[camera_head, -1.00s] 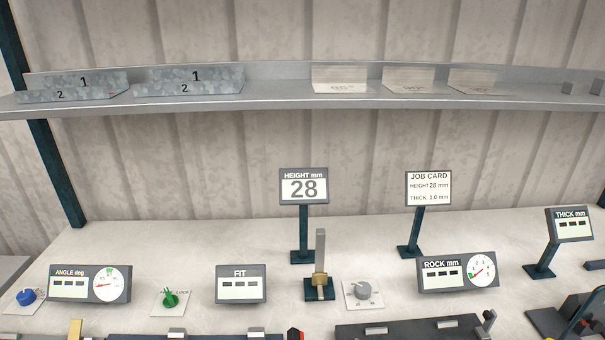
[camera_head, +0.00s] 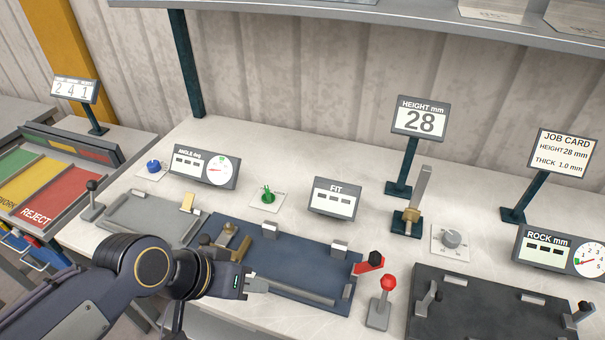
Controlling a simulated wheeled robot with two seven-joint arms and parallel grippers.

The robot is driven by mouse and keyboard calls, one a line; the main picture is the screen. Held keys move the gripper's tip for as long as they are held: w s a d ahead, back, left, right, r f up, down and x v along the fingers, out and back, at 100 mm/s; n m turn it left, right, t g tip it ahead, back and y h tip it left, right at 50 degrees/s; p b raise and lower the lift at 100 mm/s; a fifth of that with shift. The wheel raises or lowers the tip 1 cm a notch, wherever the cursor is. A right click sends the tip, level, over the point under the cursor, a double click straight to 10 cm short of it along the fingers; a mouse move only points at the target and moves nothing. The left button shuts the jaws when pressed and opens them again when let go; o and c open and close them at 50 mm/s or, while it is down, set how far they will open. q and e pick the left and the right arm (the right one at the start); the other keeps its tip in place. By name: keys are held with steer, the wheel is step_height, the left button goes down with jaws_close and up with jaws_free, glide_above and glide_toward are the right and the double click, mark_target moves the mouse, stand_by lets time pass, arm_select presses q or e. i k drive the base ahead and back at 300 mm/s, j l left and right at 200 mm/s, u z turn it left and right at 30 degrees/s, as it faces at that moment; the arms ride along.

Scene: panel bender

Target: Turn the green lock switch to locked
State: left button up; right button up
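The green lock switch (camera_head: 267,195) stands on a small white plate on the bench, between the angle gauge and the FIT display. Its lettering is too small to read. My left gripper (camera_head: 256,285) is over the front edge of the dark blue fixture plate, nearer to me than the switch and well apart from it. Its fingers are small and overlap the plate, so their opening is unclear. My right gripper is not in view.
The blue fixture plate (camera_head: 290,254) with posts and blocks lies between gripper and switch. A red-knobbed lever (camera_head: 387,284) stands right of it. The angle gauge (camera_head: 204,167) and FIT display (camera_head: 335,198) flank the switch. A blue knob (camera_head: 154,166) is further left.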

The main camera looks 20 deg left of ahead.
mark_target(267, 198)
steer(key=k+u, duration=0.1)
steer(key=u, duration=0.75)
steer(key=k+j+u, duration=0.15)
steer(key=u, duration=0.3)
steer(key=j+u, duration=0.1)
steer(key=u, duration=0.3)
steer(key=i, duration=0.45)
